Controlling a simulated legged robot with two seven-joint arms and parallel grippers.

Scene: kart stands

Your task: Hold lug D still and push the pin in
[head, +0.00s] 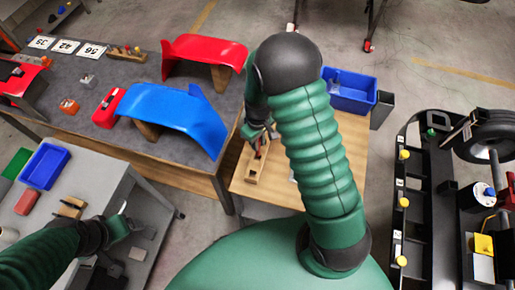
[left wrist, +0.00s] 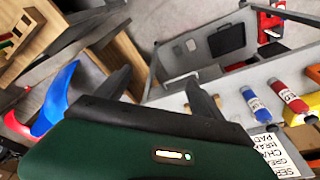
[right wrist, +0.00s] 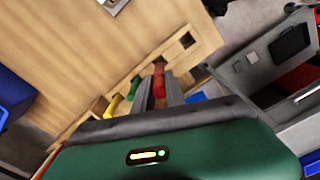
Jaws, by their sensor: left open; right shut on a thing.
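My right gripper (head: 262,137) is over a small wooden rack (head: 253,165) on the middle wooden table. In the right wrist view its fingers (right wrist: 159,92) are closed around a red pin (right wrist: 159,78) at the rack (right wrist: 201,38). I cannot tell whether the pin is still in its slot. My left gripper (head: 128,229) is open and empty above the grey cart; its spread fingers also show in the left wrist view (left wrist: 158,88). I cannot make out which part is lug D.
A blue bin (head: 350,91) stands at the table's back. Red (head: 205,52) and blue (head: 178,115) curved panels sit on the grey-topped bench. A black frame (head: 418,222) with yellow knobs and white labels stands at the right, beside a wheel (head: 488,136). Yellow (right wrist: 112,106) and green (right wrist: 135,86) pieces sit in the rack.

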